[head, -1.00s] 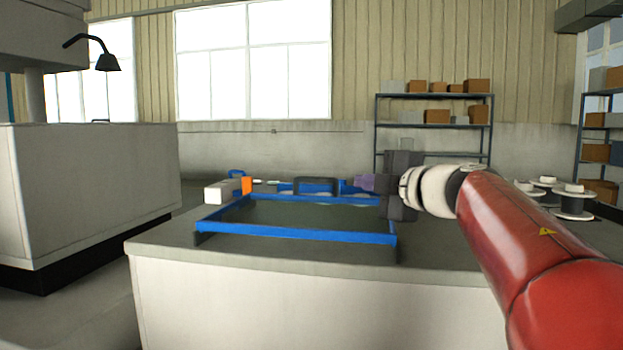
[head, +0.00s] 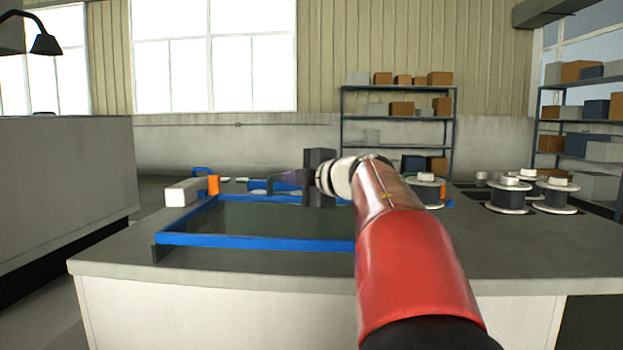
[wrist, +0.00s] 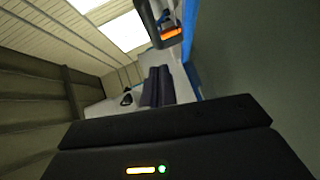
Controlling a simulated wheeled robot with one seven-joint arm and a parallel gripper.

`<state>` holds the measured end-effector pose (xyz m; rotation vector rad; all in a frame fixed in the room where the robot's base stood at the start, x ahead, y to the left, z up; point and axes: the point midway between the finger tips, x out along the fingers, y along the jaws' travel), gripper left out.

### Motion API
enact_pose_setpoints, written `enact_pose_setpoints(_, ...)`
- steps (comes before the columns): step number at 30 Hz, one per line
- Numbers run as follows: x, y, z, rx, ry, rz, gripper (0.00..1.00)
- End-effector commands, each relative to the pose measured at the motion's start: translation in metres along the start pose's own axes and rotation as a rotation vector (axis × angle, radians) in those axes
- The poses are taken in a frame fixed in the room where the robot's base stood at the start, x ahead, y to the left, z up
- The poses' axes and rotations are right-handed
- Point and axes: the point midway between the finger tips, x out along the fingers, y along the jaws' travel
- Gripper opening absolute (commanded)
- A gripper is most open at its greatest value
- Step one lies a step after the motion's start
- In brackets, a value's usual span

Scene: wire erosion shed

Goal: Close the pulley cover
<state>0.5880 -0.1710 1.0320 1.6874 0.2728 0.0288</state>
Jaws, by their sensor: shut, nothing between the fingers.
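A low blue frame (head: 255,240) stands on the workbench (head: 420,262). My gripper (head: 288,177) is shut and empty, pointing left over the far side of the frame, close to the handle. Its dark purple fingers (wrist: 157,86) lie together in the wrist view.
A white block (head: 184,192) with an orange part (head: 213,185) sits at the frame's far left corner. White-topped spools (head: 508,196) stand on the bench at right. Shelves with boxes (head: 398,108) stand behind. The bench's front right surface is clear.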

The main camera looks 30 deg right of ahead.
Motion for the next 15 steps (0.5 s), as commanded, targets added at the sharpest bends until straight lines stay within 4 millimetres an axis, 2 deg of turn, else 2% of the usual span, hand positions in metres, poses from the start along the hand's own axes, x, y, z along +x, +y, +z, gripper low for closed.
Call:
enact_pose_setpoints(6,0.021,0.0,0.021,-0.001,-0.003,-0.001,0.0)
enact_pose_setpoints(15,0.027,0.001,0.029,-0.001,-0.001,0.002,0.0)
